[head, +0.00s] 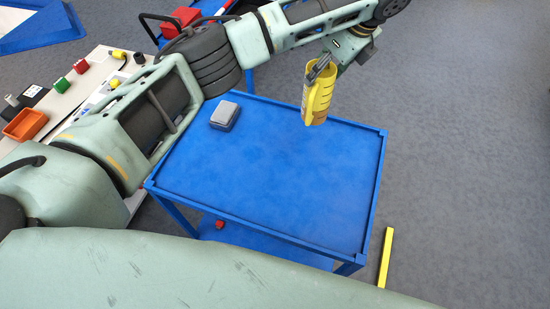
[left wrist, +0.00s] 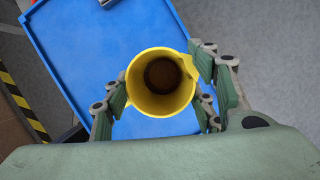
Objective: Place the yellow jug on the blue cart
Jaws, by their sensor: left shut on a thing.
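The yellow jug (head: 318,95) hangs in my left gripper (head: 322,66), above the far right part of the blue cart (head: 290,185). My left gripper is shut on the jug near its upper part, and the jug is roughly upright with a slight tilt. In the left wrist view I look down into the open jug (left wrist: 160,82), held between the fingers of my left gripper (left wrist: 160,100). The blue cart top (left wrist: 80,50) shows below it in that view. The gap between jug and cart is hard to judge. My right gripper is in neither view.
A grey box (head: 225,115) sits on the cart's far left part; the rest of the top is clear. A white table (head: 70,95) with an orange bin (head: 25,124) and small blocks stands at left. A red box (head: 180,20) is behind. A yellow strip (head: 386,257) marks the floor at right.

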